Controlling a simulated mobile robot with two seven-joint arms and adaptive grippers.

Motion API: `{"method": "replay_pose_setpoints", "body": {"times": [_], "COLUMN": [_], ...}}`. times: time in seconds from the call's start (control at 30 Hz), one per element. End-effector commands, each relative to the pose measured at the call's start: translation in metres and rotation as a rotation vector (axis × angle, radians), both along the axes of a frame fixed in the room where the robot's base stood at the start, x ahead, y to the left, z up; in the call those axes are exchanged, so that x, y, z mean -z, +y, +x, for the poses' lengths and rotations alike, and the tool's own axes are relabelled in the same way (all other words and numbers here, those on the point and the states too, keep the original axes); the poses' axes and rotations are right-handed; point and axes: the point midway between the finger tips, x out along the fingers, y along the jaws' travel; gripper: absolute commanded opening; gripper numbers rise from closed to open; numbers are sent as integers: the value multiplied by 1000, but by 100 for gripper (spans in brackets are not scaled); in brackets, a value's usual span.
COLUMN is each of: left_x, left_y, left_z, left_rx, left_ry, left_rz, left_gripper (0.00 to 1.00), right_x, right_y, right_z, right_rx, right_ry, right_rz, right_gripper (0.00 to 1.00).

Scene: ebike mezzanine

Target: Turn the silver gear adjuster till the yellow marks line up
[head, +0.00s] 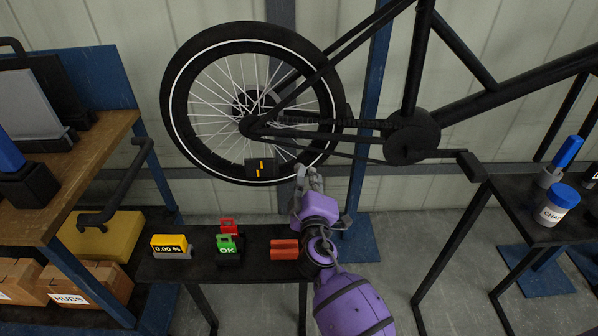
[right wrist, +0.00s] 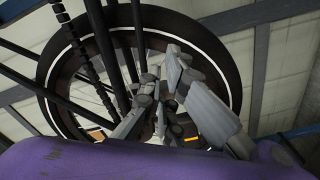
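The bicycle's rear wheel (head: 178,103) hangs above the bench. A small black block (head: 250,170) near the bottom of the wheel carries two yellow marks (head: 260,167); the upper stroke sits slightly right of the lower one, so they are offset. My right gripper (head: 307,172) is just right of this block, its grey fingers pointing up by the wheel's lower right rim. In the right wrist view its fingers (right wrist: 163,82) are close together in front of the wheel. I cannot make out the silver adjuster apart from the grey fingers, nor whether they grip it. My left gripper is out of view.
A low dark shelf (head: 180,268) below holds a yellow "0.00 %" display (head: 170,245), a green "OK" block (head: 229,244), a red block (head: 229,226) and an orange-red block (head: 284,250). The bike's crank (head: 412,137) and chain stay are right of my gripper. A white-blue tub (head: 557,205) stands far right.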

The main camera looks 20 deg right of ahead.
Motion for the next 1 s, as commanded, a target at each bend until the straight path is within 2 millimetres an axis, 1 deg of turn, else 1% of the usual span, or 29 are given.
{"method": "replay_pose_setpoints", "body": {"times": [0.03,0.4,0.73,0.87,1.0], "left_x": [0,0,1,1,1], "left_y": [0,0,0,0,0], "left_z": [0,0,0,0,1], "left_rx": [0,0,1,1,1], "left_ry": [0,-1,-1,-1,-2], "left_rz": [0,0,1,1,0], "left_gripper": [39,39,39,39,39], "right_x": [-3,0,1,2,2], "right_y": [0,0,-7,-3,1], "right_z": [1,0,-4,-15,-32], "right_rx": [0,-1,-2,-3,-1], "right_ry": [-4,0,2,3,4], "right_rz": [0,0,1,1,1], "right_gripper": [0,0,0,0,0]}}
